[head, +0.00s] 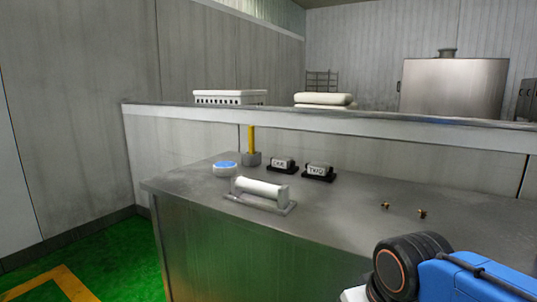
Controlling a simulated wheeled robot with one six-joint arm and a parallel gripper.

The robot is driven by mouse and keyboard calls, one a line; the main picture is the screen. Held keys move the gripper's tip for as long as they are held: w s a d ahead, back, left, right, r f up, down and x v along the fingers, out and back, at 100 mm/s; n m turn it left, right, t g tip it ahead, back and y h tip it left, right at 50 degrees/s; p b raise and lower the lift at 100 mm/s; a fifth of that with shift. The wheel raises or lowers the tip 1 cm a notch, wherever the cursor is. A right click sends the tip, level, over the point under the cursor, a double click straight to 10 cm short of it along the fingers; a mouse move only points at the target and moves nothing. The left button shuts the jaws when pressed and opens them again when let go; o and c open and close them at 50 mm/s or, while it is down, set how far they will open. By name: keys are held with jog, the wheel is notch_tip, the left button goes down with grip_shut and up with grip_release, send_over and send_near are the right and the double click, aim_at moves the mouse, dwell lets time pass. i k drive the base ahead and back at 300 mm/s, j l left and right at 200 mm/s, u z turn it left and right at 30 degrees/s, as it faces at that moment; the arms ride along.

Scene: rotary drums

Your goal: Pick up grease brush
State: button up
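What looks like the grease brush (251,139) stands upright at the back of the metal counter, close to the low wall. Its yellow handle points up, and its lower end meets a small grey block (251,159); I cannot tell whether that is the brush head or a holder. Part of my own blue and black arm shows at the bottom right, well apart from the brush. My gripper is out of view.
On the counter (340,215) are a round blue-topped container (225,169), a white roller on a grey stand (262,188), two dark-based labelled blocks (283,165) (319,171) and two small brass pieces (385,205) (422,213). The low wall (180,135) bounds the back.

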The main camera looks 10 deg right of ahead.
aim_at(251, 129)
jog(key=i+j+u, duration=1.2)
jog(key=i, duration=0.55)
jog(key=i+l+u, duration=0.1)
jog(key=i+u, duration=0.2)
jog(key=i, duration=0.55)
jog(key=i+z, duration=0.15)
jog(key=i, duration=0.6)
jog(key=i+j+z, duration=0.15)
jog(key=i, duration=0.65)
jog(key=i+z, duration=0.25)
jog(key=z, duration=0.25)
jog(key=i+z, duration=0.3)
jog(key=z, duration=0.2)
jog(key=i+j+z, duration=0.2)
jog(key=z, duration=0.3)
